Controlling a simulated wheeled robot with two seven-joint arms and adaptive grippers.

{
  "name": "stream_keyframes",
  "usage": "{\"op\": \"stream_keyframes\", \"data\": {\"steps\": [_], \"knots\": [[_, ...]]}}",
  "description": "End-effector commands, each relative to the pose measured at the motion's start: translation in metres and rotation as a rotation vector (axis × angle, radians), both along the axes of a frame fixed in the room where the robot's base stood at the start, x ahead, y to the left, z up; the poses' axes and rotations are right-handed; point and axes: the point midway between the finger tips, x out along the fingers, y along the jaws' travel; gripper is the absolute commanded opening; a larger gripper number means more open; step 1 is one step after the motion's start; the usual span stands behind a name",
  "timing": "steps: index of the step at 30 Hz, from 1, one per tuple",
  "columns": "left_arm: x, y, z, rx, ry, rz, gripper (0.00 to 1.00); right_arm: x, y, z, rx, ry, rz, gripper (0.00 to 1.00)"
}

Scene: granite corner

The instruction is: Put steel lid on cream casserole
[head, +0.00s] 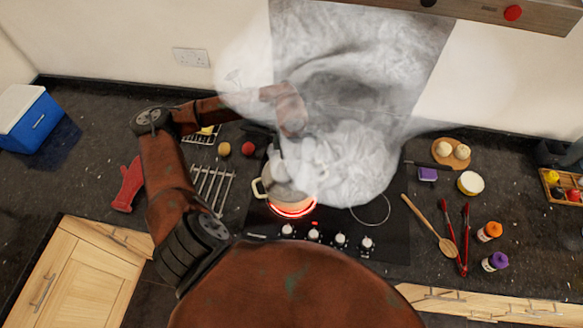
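The cream casserole (264,187) stands on the glowing front left ring of the hob, its two handles showing at the sides. A grey round surface at its top looks like the steel lid (286,190). Steam blurs it, and I cannot tell whether it is seated or held just above the rim. My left gripper (278,154) points down over the casserole at the end of my rust-coloured arm. Its fingers are partly hidden by steam, so I cannot tell whether they are shut. My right gripper is not in view.
Thick steam covers the back of the black hob (385,243). A wire rack (212,186) and a red mitt (131,184) lie to the left. A wooden spoon (430,226), red tongs (464,240) and two jars lie to the right. A blue cool box (32,122) stands far left.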

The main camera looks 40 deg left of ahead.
Motion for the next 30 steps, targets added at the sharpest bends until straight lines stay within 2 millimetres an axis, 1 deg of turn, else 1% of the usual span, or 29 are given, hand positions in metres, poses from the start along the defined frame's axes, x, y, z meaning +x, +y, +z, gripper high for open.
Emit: {"op": "stream_keyframes", "data": {"steps": [10,11,19,25,30], "knots": [[0.0002,-0.0001,0.0004,0.0,-0.001,0.0,0.0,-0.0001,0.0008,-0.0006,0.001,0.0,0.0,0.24],[0.0003,0.0,0.0004,0.0,-0.001,0.0,0.29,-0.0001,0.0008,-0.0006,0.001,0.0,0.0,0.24],[0.0002,-0.0001,0.0002,0.0,0.0,0.0,0.47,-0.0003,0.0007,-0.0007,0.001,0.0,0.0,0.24],[-0.0001,-0.0001,-0.0003,0.0,0.0,0.0,0.48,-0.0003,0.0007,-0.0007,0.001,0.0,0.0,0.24],[-0.0001,-0.0001,-0.0003,0.0,0.0,0.0,0.6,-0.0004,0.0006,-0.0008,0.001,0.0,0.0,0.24]]}}
